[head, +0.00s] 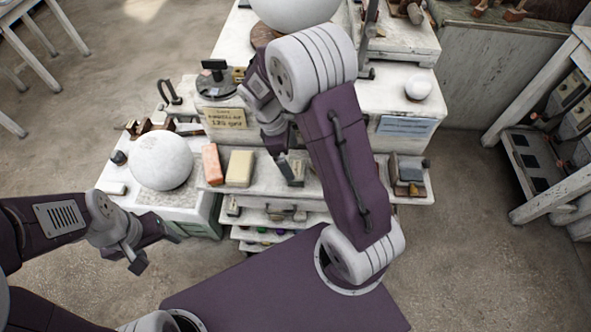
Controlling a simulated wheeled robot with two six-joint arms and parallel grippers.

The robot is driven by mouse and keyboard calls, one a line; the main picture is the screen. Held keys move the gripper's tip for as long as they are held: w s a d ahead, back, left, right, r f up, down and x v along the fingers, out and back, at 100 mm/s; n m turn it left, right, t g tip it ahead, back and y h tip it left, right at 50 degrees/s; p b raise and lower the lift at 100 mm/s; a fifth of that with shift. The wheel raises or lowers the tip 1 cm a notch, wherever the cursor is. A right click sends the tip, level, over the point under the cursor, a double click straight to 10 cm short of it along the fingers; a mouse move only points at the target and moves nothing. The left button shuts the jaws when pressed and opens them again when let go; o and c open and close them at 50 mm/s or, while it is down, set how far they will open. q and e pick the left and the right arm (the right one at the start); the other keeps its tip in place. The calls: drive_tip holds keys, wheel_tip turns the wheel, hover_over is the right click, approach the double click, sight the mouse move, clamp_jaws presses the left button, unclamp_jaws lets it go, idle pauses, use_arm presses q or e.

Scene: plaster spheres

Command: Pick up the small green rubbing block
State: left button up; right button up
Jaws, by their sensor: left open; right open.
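A small grey-green block (298,172), which looks like the green rubbing block, lies on the white bench's front ledge in the head view. It is partly hidden by my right gripper, and its colour is hard to tell. My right gripper (284,160) points down at its left side; I cannot tell whether they touch. That gripper is open, its fingers partly overlapping in the view. My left gripper (153,247) is open and empty, low on the left, away from the bench.
A cream block (240,168) and an orange-pink block (212,164) stand left of the grey-green one. A large plaster sphere (161,161) sits further left. Dark blocks (407,174) lie at the ledge's right end.

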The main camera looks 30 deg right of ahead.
sight(295, 168)
drive_tip(key=shift+d+f, duration=0.2)
drive_tip(key=shift+f, duration=0.35)
drive_tip(key=x, duration=0.4)
drive_tip(key=shift+s+a+f+p, duration=0.25)
drive_tip(key=shift+f+p, duration=0.05)
drive_tip(key=shift+f, duration=0.05)
drive_tip(key=shift+d+f, duration=0.15)
drive_tip(key=shift+f, duration=0.1)
drive_tip(key=c, duration=1.8)
drive_tip(key=shift+o, duration=0.2)
wheel_tip(295, 168, up, 18)
drive_tip(key=o, duration=1.2)
drive_tip(key=shift+r, duration=0.1)
drive_tip(key=c, duration=1)
